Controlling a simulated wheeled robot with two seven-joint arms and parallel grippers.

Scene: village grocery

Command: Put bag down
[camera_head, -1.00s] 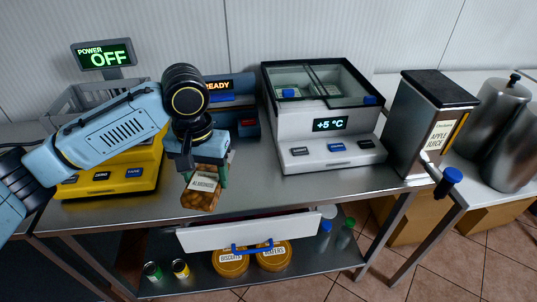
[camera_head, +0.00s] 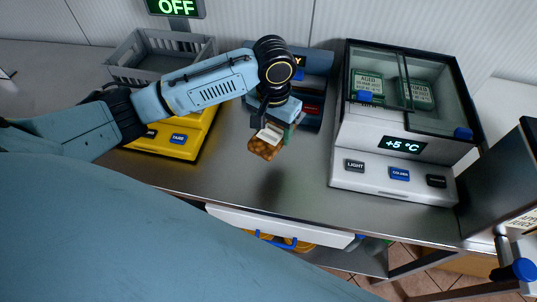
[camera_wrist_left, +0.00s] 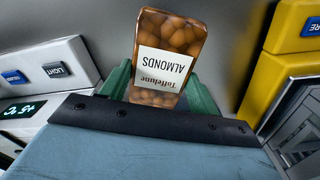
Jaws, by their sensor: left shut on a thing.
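The bag (camera_head: 264,148) is a brown pack of almonds with a white label. In the head view it hangs below my left gripper (camera_head: 282,124), above the steel counter (camera_head: 225,165), with a dark shadow on the counter below it. In the left wrist view the bag (camera_wrist_left: 168,58) sits between the green fingers, and its label reads "Toffelune ALMONDS" upside down. My left gripper is shut on the bag. My right gripper is not in view.
A yellow scale (camera_head: 190,140) stands left of the bag, with a grey crate (camera_head: 135,75) behind it. A white-fronted cooling case (camera_head: 372,165) stands to the right. A blue device (camera_head: 312,62) is behind. Counter in front of the bag is clear.

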